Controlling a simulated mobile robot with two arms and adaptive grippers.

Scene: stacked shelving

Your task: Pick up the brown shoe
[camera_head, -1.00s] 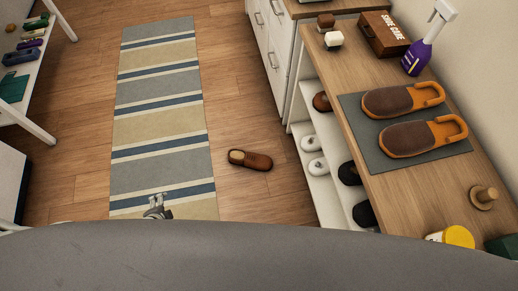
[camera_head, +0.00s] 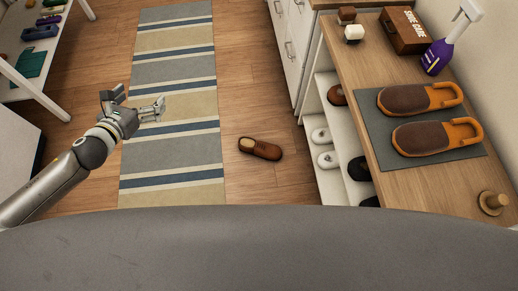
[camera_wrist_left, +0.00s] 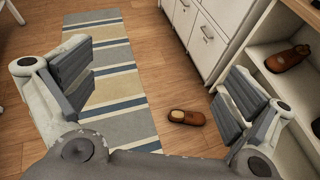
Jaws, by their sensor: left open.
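A brown shoe (camera_head: 260,148) lies on the wooden floor just right of the striped rug, between the rug and the shelf unit. In the left wrist view the brown shoe (camera_wrist_left: 186,117) shows below and between the open fingers, well apart from them. My left gripper (camera_head: 153,103) is open and empty above the rug, left of the shoe; its fingers also fill both sides of the left wrist view (camera_wrist_left: 158,97). Another brown shoe (camera_wrist_left: 287,58) sits in the shelf unit and shows partly in the head view (camera_head: 337,95). My right gripper is not in view.
The shelf unit (camera_head: 360,110) on the right holds white and black shoes, with orange-brown clogs (camera_head: 418,98) on a grey mat on top. A white table (camera_head: 38,92) stands at left. Floor around the shoe is clear; the striped rug (camera_head: 172,150) lies flat.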

